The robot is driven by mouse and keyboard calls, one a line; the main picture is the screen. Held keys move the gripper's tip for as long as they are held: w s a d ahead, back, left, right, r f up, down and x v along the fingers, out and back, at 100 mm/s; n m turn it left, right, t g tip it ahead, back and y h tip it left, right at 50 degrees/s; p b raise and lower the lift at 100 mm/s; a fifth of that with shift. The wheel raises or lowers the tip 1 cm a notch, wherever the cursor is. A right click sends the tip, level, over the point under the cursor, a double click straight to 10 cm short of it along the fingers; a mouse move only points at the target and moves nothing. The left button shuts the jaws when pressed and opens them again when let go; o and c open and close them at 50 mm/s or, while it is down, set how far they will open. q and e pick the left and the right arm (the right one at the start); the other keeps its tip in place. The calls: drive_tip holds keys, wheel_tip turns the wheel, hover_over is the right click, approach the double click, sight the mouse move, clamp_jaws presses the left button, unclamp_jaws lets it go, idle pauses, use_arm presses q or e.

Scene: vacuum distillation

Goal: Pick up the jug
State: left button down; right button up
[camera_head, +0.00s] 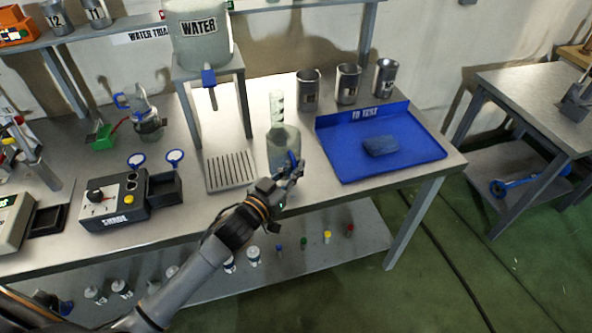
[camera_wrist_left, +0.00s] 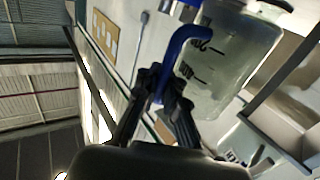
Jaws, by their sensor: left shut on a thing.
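My left gripper (camera_head: 289,176) is at the jug's handle side, nearest the front edge. In the left wrist view the jug (camera_wrist_left: 232,62) shows dark scale marks, and my left gripper's fingers (camera_wrist_left: 164,88) are closed around the lower part of its blue handle (camera_wrist_left: 178,48). I cannot tell whether the jug's base touches the table. My right gripper is not in view.
A water tank (camera_head: 198,40) with a blue tap stands on a metal stand behind left, above the drip grate (camera_head: 230,172). The blue tray (camera_head: 420,152) holds a dark blue block (camera_head: 381,146). Several metal cups (camera_head: 347,84) stand behind it. A black control box (camera_head: 113,203) is at left.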

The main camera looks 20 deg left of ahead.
use_arm(q)
drive_tip(key=s+r, duration=0.3)
drive_tip(key=r, duration=0.1)
drive_tip(key=shift+s+d, duration=0.1)
drive_tip(key=shift+d, duration=0.25)
drive_tip(key=s+d+r+b, duration=0.1)
drive_tip(key=s+r+b, duration=0.1)
drive_tip(key=s, duration=0.6)
drive_tip(key=shift+s+d+r, duration=0.3)
drive_tip(key=shift+d+r, duration=0.05)
drive_tip(key=shift+r, duration=0.55)
